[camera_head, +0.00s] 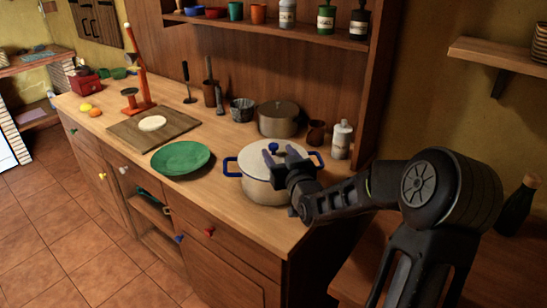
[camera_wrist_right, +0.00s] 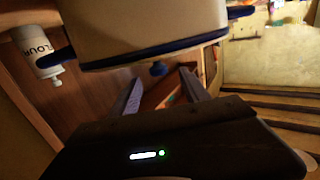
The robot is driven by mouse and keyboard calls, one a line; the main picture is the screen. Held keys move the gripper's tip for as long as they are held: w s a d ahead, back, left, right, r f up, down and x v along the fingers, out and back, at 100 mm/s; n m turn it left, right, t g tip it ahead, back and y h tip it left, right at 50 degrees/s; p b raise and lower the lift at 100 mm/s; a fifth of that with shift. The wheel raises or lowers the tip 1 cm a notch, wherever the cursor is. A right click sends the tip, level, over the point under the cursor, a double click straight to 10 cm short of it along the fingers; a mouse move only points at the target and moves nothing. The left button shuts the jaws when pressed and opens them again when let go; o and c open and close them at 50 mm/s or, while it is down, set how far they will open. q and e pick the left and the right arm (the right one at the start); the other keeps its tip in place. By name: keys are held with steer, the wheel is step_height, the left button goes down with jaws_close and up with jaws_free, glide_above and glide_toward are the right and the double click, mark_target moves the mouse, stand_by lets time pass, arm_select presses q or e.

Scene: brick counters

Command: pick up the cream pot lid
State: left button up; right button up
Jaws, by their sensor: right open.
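The cream pot lid (camera_head: 254,160) sits on the cream pot (camera_head: 256,187), which has blue side handles and stands near the counter's right end. The lid has a blue knob (camera_head: 274,147). My right gripper (camera_head: 286,155) is open at the lid's near right side, its fingers pointing toward the knob and covering part of the lid. My left gripper is not in view.
A metal pot (camera_head: 278,121) stands behind the cream pot, with a brown cup (camera_head: 316,132) and a white flour bottle (camera_head: 341,140) at the back right. A green plate (camera_head: 181,158) and a cutting board (camera_head: 127,130) lie to the left. A shelf (camera_head: 270,30) overhangs the back.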

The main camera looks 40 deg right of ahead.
mark_target(275, 147)
steer(key=shift+w+d+p, duration=0.2)
steer(key=shift+w+p, duration=0.15)
steer(key=shift+w, duration=0.2)
steer(key=p+x, duration=0.1)
steer(key=x, duration=0.2)
steer(key=shift+w, duration=0.15)
steer(key=shift+w+d, duration=0.15)
steer(key=shift+w, duration=0.2)
steer(key=shift+c, duration=0.4)
jaws_close()
